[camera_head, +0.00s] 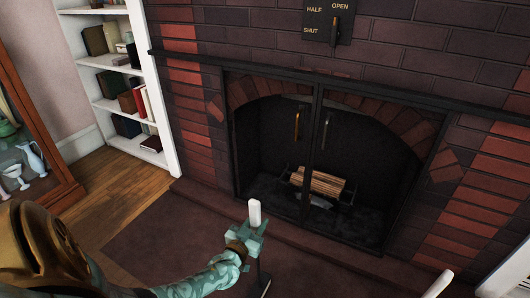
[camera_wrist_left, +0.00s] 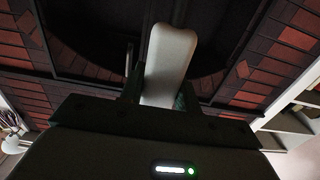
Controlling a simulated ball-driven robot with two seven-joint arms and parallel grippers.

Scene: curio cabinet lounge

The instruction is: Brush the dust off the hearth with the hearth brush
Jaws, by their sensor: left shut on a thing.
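My left gripper (camera_head: 243,247) is shut on a pale-handled tool, which looks like the hearth brush (camera_head: 254,213). The handle's white top sticks up above the fingers. A dark lower part shows below the gripper, cut off by the bottom edge. In the left wrist view the pale handle (camera_wrist_left: 169,62) stands between the dark fingers. The dark brick hearth (camera_head: 345,254) runs along the foot of the fireplace, beyond the gripper. I cannot make out dust on it. My right gripper is not in view.
Black-framed fireplace doors (camera_head: 318,150) close off the firebox, with logs (camera_head: 318,183) on a grate. A white bookshelf (camera_head: 150,95) and a glass-fronted cabinet (camera_head: 55,198) stand at left. A white object (camera_head: 438,284) shows at bottom right. Wood floor (camera_head: 118,202) is clear at left.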

